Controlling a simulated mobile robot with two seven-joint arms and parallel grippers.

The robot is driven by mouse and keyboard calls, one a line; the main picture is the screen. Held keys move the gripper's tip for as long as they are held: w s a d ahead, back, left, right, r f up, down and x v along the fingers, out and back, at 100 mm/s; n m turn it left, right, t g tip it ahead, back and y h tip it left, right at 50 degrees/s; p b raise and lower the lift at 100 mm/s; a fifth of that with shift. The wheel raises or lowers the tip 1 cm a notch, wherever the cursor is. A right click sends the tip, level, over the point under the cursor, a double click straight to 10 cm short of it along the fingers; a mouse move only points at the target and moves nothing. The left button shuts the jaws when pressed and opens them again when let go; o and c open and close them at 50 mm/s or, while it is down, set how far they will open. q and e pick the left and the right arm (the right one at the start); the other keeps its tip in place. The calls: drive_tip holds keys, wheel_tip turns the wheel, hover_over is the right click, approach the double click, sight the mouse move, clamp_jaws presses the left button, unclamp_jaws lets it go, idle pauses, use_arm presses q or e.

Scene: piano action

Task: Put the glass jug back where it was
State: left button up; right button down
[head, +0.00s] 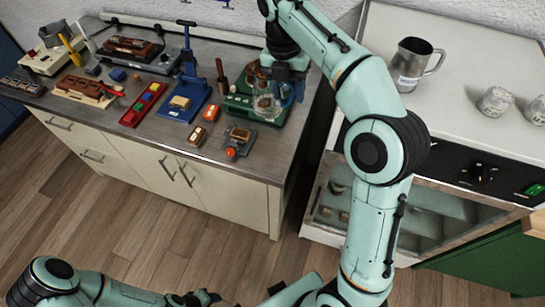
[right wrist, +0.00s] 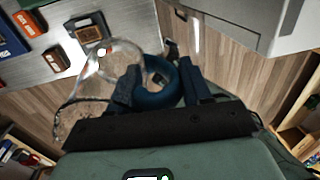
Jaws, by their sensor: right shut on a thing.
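The clear glass jug (head: 267,103) is at the right end of the counter in the head view, in front of or over a green device (head: 238,103). I cannot tell whether it touches the device. My right gripper (head: 288,78) is shut on the jug at its right side. In the right wrist view the jug's transparent wall (right wrist: 82,92) shows left of the dark blue fingers (right wrist: 155,88), with floor and counter edge seen through and around it. My left gripper (head: 203,297) is low at the bottom edge, partly cut off, away from the counter; its jaws are unclear.
The counter (head: 140,125) holds a blue stand (head: 188,95), a red tray (head: 143,104), a small grey device (head: 238,135) and several other items. Right of a gap stands a white stove (head: 380,50) with a metal pitcher (head: 412,68) and two white cups (head: 495,100).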

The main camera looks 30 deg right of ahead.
sight(280, 111)
use_arm(q)
drive_tip(key=s+f+b, duration=0.4)
drive_tip(key=f+b, duration=0.1)
drive_tip(key=f, duration=0.2)
drive_tip(key=shift+g+b, duration=0.3)
drive_tip(key=shift+b, duration=0.05)
use_arm(e)
drive_tip(key=shift+a+f, duration=0.1)
drive_tip(key=shift+f, duration=9.75)
use_arm(q)
drive_tip(key=shift+s, duration=0.1)
use_arm(e)
drive_tip(key=shift+f, duration=0.15)
drive_tip(key=shift+c, duration=2.4)
unclamp_jaws()
drive_tip(key=shift+f, duration=0.1)
drive_tip(key=r+p, duration=0.1)
drive_tip(key=r, duration=0.3)
drive_tip(key=r+p, duration=0.1)
drive_tip(key=r, duration=0.3)
drive_tip(key=w+a+r+p, duration=0.1)
drive_tip(key=r, duration=0.3)
drive_tip(key=shift+r, duration=0.15)
use_arm(q)
drive_tip(key=r, duration=0.1)
drive_tip(key=w+r, duration=0.2)
drive_tip(key=shift+r, duration=0.35)
drive_tip(key=shift+s, duration=0.1)
